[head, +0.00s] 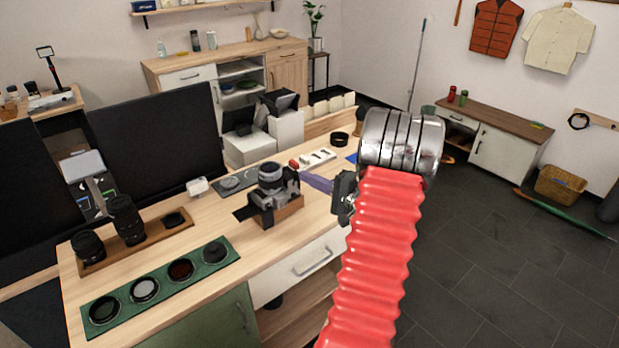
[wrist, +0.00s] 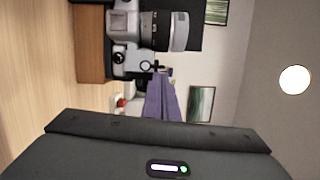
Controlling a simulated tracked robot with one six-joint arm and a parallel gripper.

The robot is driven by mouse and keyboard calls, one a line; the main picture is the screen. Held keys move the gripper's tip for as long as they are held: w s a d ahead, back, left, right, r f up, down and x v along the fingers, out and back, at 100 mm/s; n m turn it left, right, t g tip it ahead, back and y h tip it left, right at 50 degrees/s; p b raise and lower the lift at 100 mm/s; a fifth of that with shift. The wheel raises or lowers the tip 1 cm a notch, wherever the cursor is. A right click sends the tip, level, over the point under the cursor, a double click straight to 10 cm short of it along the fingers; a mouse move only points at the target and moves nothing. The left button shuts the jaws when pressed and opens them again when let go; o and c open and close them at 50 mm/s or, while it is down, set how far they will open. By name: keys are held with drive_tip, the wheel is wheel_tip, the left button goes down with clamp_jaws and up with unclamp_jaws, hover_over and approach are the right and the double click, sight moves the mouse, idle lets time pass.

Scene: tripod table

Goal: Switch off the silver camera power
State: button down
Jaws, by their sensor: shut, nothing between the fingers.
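The silver camera (head: 268,188) with a black grip and a large lens sits on a small wooden block (head: 291,211) on the desk. In the wrist view the silver camera (wrist: 118,22) appears turned on its side, with its lens (wrist: 178,30) to the right and a round dial on its body. I cannot make out which control is the power switch. My gripper (head: 343,198) is shut and empty, to the right of the camera and apart from it. My red arm partly hides it. The wrist view shows its dark body (wrist: 165,145) along the bottom.
A purple cloth (head: 318,182) lies between camera and gripper. A red-topped item (head: 294,164) and a white power strip (head: 318,157) are behind. A green filter tray (head: 215,261) and a wooden lens tray (head: 152,236) lie to the left. Dark monitors stand behind.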

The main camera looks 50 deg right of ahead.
drive_tip(key=shift+s+d, duration=0.1)
drive_tip(key=s+d, duration=0.3)
drive_tip(key=s, duration=0.7)
drive_tip(key=shift+s+d, duration=0.25)
drive_tip(key=shift+s, duration=0.15)
drive_tip(key=shift+f, duration=0.1)
idle(0.5)
